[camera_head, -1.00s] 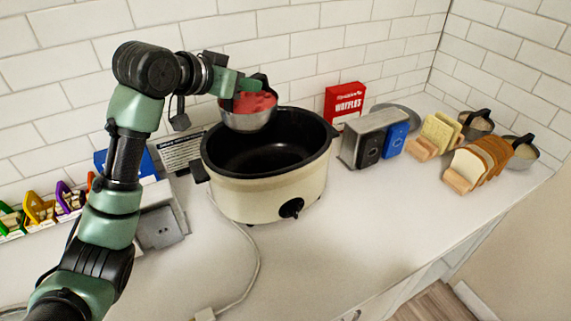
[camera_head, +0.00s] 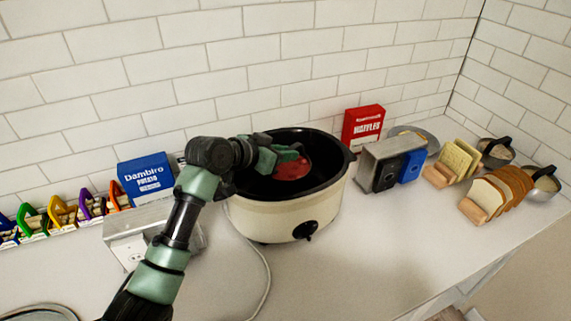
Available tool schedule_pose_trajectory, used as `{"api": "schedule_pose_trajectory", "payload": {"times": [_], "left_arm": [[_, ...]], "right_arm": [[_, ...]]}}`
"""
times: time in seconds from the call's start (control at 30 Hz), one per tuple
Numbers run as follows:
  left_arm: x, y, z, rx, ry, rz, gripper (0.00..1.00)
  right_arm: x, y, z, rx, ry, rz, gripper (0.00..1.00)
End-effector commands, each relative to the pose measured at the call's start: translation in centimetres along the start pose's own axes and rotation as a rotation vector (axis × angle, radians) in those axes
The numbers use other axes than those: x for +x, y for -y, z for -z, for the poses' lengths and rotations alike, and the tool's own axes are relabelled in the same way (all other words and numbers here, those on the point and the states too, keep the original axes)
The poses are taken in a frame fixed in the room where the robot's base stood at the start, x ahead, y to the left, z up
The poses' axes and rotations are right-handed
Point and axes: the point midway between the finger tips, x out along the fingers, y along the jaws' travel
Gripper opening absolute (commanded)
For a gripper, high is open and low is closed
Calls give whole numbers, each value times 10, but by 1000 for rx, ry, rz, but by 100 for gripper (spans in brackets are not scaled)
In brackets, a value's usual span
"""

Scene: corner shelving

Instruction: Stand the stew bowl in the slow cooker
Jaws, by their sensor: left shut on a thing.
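The slow cooker (camera_head: 285,220) is a cream oval pot with a black inside and a dark knob, standing lidless on the counter. The stew bowl (camera_head: 293,169) shows as a red round surface inside the cooker's opening, below the far rim. Its metal side is mostly hidden by the gripper and the dark interior. My left gripper (camera_head: 283,156) reaches in from the left over the rim and is shut on the bowl's near-left edge. I cannot tell whether the bowl touches the cooker's floor. My right gripper is not in view.
A metal toaster (camera_head: 377,164) and a red waffles box (camera_head: 363,125) stand right of the cooker. A blue box (camera_head: 147,179) stands left. The front counter is mostly clear, with a cord (camera_head: 264,272).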

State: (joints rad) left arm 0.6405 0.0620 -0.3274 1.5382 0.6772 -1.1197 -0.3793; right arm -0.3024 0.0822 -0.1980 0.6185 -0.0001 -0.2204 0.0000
Motion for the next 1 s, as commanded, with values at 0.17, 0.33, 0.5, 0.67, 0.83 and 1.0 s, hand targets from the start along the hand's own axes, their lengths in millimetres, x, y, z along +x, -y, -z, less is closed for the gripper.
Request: {"api": "schedule_pose_trajectory", "payload": {"times": [0.17,0.33,0.5,0.67,0.83,1.0], "left_arm": [[6,0,-9,-2,-5,0,0],[18,0,-31,-3,-4,0,0],[22,0,-40,0,-7,2,0],[22,0,-39,1,-7,2,0],[25,0,-45,0,-1,1,19],[24,0,-44,0,-1,1,38]], "right_arm": [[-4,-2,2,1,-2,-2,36],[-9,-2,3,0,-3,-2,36],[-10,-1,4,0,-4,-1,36],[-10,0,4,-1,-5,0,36],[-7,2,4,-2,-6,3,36],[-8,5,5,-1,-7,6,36]]}}
